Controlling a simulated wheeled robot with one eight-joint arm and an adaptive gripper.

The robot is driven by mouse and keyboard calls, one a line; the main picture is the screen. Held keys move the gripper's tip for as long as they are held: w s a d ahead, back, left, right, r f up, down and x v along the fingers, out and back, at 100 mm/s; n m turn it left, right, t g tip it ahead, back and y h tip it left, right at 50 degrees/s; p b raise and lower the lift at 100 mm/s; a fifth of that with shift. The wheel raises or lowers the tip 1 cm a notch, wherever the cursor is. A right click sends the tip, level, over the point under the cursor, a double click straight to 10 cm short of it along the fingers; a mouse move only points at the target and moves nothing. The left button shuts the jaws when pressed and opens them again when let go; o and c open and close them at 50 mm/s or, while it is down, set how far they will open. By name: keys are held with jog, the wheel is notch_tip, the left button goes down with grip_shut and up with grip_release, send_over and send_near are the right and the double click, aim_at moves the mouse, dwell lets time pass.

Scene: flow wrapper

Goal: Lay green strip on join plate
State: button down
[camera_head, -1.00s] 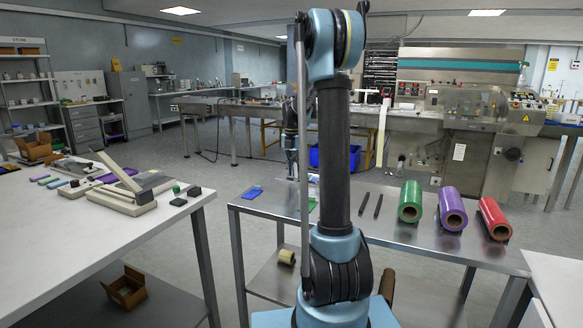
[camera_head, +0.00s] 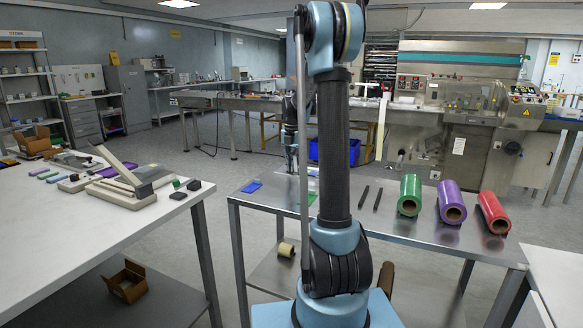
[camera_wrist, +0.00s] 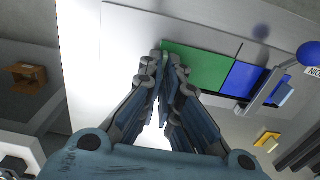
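The green strip (camera_wrist: 205,70) lies flat-looking in the upper middle of the wrist view, its left end at my fingertips. My gripper (camera_wrist: 171,62) is closed, with its fingertips together on that end. A blue strip (camera_wrist: 243,79) shows just right of the green one; whether they touch is unclear. A pale plate-like surface (camera_wrist: 125,50) lies behind; I cannot tell which part is the join plate. In the head view my gripper (camera_head: 291,160) is over the left part of the steel table, and the green strip (camera_head: 312,198) is partly hidden by my arm. The blue strip (camera_head: 252,186) is left of it.
Green (camera_head: 411,195), purple (camera_head: 451,203) and red (camera_head: 493,212) rolls stand at the steel table's right. Two dark bars (camera_head: 371,198) lie left of them. A blue knob (camera_wrist: 309,53) and dark bar are beside the blue strip. A white table (camera_head: 60,240) is at left.

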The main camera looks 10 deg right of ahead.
jog(key=c, duration=1.7)
grip_release()
